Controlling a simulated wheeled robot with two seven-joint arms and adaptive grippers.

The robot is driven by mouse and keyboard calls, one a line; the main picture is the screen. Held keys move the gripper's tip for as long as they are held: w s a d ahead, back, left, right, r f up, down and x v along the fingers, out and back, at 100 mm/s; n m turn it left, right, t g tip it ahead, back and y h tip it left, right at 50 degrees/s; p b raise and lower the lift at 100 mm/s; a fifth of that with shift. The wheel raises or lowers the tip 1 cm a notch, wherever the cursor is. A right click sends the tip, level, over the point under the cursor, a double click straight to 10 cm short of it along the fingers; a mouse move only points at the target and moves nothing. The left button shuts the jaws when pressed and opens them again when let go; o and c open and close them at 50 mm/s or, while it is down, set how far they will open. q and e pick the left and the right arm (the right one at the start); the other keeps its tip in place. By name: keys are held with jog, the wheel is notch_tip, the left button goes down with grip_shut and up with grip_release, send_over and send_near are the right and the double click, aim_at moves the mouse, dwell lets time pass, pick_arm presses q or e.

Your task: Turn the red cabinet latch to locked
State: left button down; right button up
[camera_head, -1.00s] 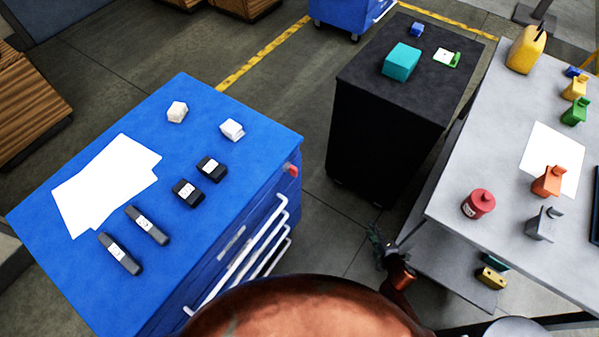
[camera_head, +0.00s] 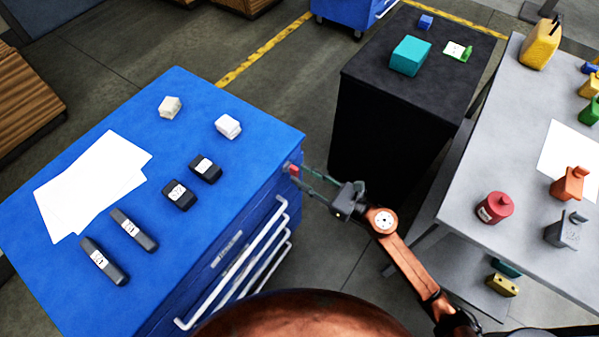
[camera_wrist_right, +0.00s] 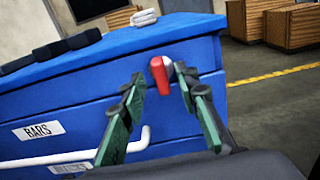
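The red latch (camera_head: 291,168) sits on the upper front of the blue cabinet (camera_head: 262,200), near its right corner. In the right wrist view the red latch handle (camera_wrist_right: 160,76) points roughly up and down, with a pale round part beside it. My right gripper (camera_head: 303,175) reaches the latch from the right. Its green-padded fingers are apart in the wrist view (camera_wrist_right: 160,84), with the latch showing between the tips. I cannot tell whether either finger touches it. My left gripper is not in view.
White drawer handles (camera_head: 235,272) stick out below the latch. White paper (camera_head: 92,185), black cases and white blocks lie on the cabinet top. A black cabinet (camera_head: 385,125) and a grey table (camera_head: 475,185) stand to the right, with a floor gap between.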

jog(key=shift+x, duration=1.05)
grip_shut()
